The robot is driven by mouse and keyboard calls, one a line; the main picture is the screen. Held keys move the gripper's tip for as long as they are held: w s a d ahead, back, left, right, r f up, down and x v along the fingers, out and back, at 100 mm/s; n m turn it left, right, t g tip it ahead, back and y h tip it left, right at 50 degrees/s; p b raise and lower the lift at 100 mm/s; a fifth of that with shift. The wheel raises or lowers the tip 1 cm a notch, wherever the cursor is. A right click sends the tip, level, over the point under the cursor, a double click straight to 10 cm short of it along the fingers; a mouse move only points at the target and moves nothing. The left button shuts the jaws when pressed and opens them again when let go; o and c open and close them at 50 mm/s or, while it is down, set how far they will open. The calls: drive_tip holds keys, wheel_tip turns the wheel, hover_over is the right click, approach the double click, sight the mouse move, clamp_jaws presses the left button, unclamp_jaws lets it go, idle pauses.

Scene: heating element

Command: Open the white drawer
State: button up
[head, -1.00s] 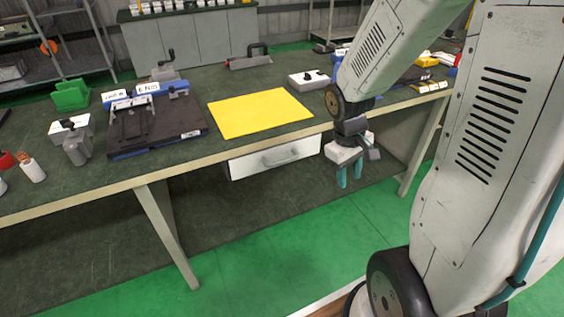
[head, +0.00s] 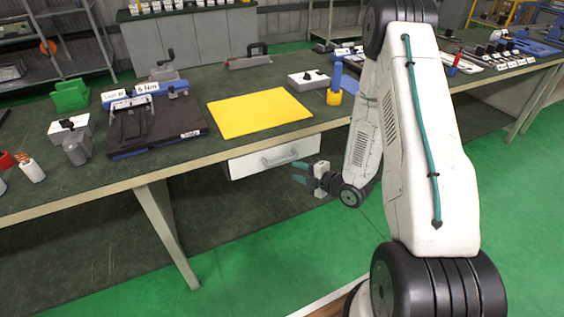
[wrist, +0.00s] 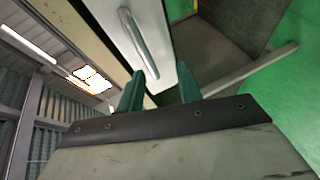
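The white drawer (head: 272,158) hangs under the workbench top, below the yellow mat, and looks shut. Its front carries a grey bar handle (head: 281,157). My gripper (head: 299,173) is to the right of the handle and slightly below it in the head view, with its teal fingers pointing left. In the wrist view the drawer front (wrist: 165,38) and its handle (wrist: 138,42) lie ahead of my gripper (wrist: 160,90). The two fingers are spread with a gap between them. Nothing is held, and the handle appears beyond the fingertips.
The workbench (head: 170,160) has a metal leg (head: 167,235) left of the drawer. A yellow mat (head: 260,112) lies on top, with a black and blue fixture (head: 150,122) beside it. The green floor (head: 250,255) in front of the drawer is clear.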

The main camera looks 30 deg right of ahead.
sight(284, 162)
drive_tip(key=shift+n+t, duration=0.5)
drive_tip(key=x, duration=0.2)
drive_tip(key=r+x, duration=0.1)
drive_tip(key=x, duration=0.5)
drive_tip(key=shift+r, duration=0.3)
drive_tip(key=shift+a, duration=0.1)
clamp_jaws()
